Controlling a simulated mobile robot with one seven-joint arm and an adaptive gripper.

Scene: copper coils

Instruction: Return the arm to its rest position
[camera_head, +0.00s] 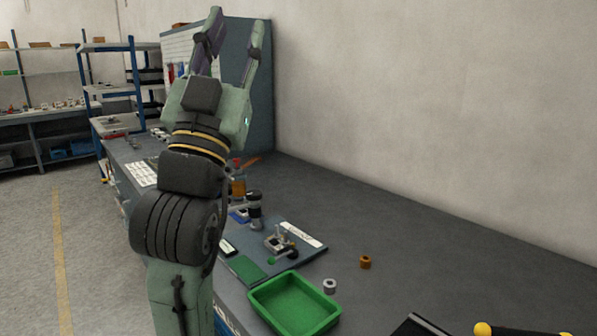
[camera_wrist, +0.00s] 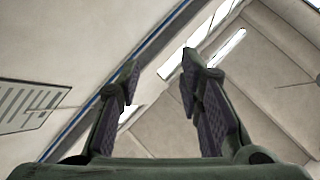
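My gripper (camera_head: 232,45) is raised above the workbench, pointing up, in the head view. Its two fingers stand apart with nothing between them. In the wrist view the open gripper (camera_wrist: 158,85) shows both dark finger pads with wall and ceiling behind. A copper coil (camera_head: 365,262) stands on the bench to the right of the green tray. A grey-white ring-shaped piece (camera_head: 330,286) stands beside the tray's right corner. The green tray (camera_head: 262,312) looks empty. My arm hides part of the bench behind it.
A dark mat (camera_head: 245,268) with a small device (camera_head: 280,241) lies on the bench behind the tray. A dark panel (camera_head: 262,90) rises behind my gripper. Blue shelving (camera_head: 135,75) is at the far left. The bench's right part is mostly clear.

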